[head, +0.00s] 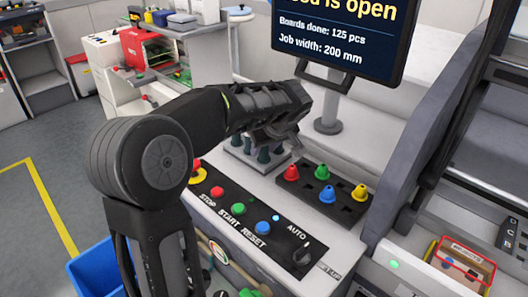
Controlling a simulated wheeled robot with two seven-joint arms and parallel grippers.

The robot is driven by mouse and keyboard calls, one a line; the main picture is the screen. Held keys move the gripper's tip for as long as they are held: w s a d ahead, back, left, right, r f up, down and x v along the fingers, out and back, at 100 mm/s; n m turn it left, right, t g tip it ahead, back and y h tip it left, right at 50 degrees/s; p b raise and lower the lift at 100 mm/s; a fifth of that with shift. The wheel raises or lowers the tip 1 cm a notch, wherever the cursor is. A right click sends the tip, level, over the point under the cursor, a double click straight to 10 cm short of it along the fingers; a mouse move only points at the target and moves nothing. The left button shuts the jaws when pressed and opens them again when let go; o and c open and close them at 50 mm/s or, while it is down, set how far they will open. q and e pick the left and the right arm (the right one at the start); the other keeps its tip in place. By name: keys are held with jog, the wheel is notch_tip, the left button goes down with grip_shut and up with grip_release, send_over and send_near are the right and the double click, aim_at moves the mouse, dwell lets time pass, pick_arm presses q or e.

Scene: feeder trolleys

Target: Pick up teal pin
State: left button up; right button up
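Several dark teal pins (264,155) stand upright in a light grey block (231,152) on the machine's top, in the middle of the head view. My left gripper (284,141) is directly above and partly in front of them, pointing down and to the right. It hides the tops of some pins and part of the block. I cannot tell whether its fingers are open or shut, or whether they touch a pin. My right gripper is out of view.
A black tray (346,211) with red, green, blue and yellow pins lies right of the block. A control panel (262,246) with buttons is in front. A monitor (340,40) stands behind. A red-framed bin (461,265) is at lower right, a blue bin (90,272) at lower left.

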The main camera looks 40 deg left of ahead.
pick_arm(q)
jog(key=shift+c, duration=0.5)
grip_shut()
jog(key=shift+r, duration=0.15)
notch_tip(320, 180, up, 10)
jog(key=shift+f, duration=0.1)
dwell(0.4)
dwell(0.5)
